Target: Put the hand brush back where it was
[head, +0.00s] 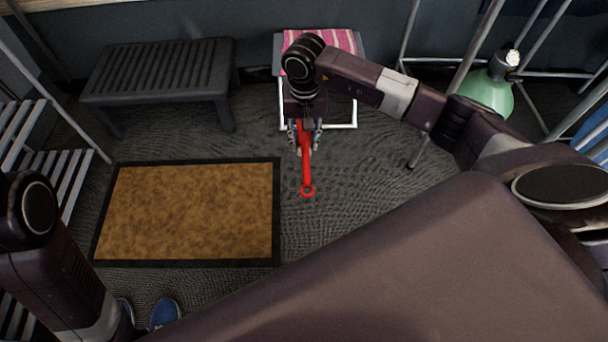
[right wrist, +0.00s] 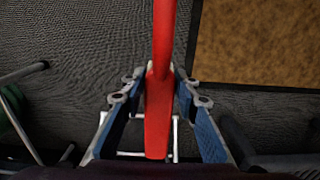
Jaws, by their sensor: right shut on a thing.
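The hand brush (head: 306,172) is red, with a ring at the end of its handle. It is between the fingers of my right gripper (head: 305,138), in front of a small stool, with the ring end pointing toward me. In the right wrist view the red brush (right wrist: 158,118) runs between the two blue-grey fingers of the right gripper (right wrist: 160,88), which is shut on it. The brush's bristles cannot be made out. My left arm shows at the lower left of the head view, but its gripper is out of the picture.
A stool with a pink striped seat (head: 344,41) and white legs stands behind the gripper. A dark slatted bench (head: 160,72) is at back left. A brown mat (head: 190,212) lies on the floor. Metal poles and a green cylinder (head: 486,93) stand right. Blue shoes (head: 163,313) are at lower left.

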